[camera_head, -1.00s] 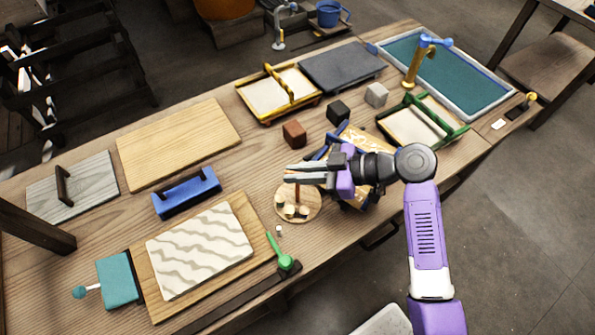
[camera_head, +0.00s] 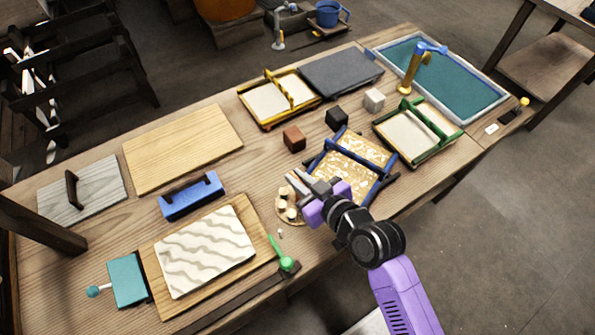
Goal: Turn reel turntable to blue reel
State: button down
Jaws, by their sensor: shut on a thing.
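The reel turntable (camera_head: 281,212) is a small round wooden disc near the middle of the bench. Several cream-coloured reels (camera_head: 287,203) stand on its left part. My gripper (camera_head: 298,180) is low over the disc from the right, its fingers shut at the turntable. It hides the right part of the disc and the central post, so the exact grip point does not show clearly. I cannot make out a blue reel.
A blue-handled frame with a speckled sheet (camera_head: 362,157) lies close right of my gripper. A brown cube (camera_head: 294,138) is behind it. A green-handled tool (camera_head: 284,259) and a wavy-patterned board (camera_head: 205,250) lie front left. A blue holder (camera_head: 190,196) stands left.

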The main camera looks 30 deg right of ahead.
jog(key=shift+m+h+p, duration=0.7)
jog(key=shift+p, duration=0.15)
jog(key=c, duration=1.5)
grip_release()
jog(key=b+v, duration=0.1)
jog(key=v, duration=0.7)
jog(key=shift+w, duration=0.1)
